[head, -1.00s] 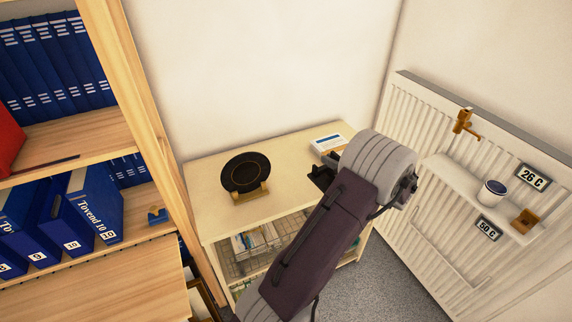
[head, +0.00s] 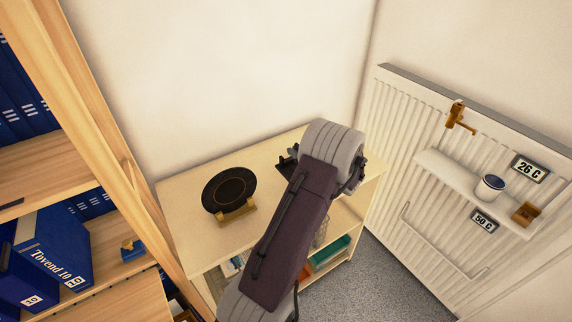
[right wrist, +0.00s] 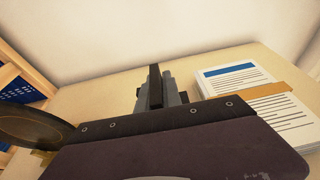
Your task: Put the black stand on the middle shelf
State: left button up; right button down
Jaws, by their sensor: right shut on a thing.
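My right gripper (head: 290,160) is over the back of the low cream cabinet, mostly hidden behind my own wrist. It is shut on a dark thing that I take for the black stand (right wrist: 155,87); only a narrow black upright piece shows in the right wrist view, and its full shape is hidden. The wooden bookcase at the left shows an upper shelf (head: 50,165) and a lower shelf (head: 110,268); I cannot tell from this view which is the middle one. My left gripper is not in view.
A black round plate on a gold holder (head: 229,192) stands on the low cabinet (head: 190,235). Papers (right wrist: 240,78) lie right of the gripper. Blue binders (head: 50,250) and a small blue-and-gold object (head: 131,250) occupy the lower shelf. A radiator (head: 400,130) with a small ledge is at right.

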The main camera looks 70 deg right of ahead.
aim_at(290, 162)
jog(key=w, duration=0.1)
jog(key=w+f, duration=0.1)
jog(key=shift+w+d+f, duration=0.3)
jog(key=shift+d, duration=0.05)
notch_tip(290, 162, down, 3)
jog(key=shift+f, duration=0.6)
jog(key=shift+b, duration=0.3)
jog(key=shift+f, duration=0.1)
jog(key=c, duration=1.5)
grip_release()
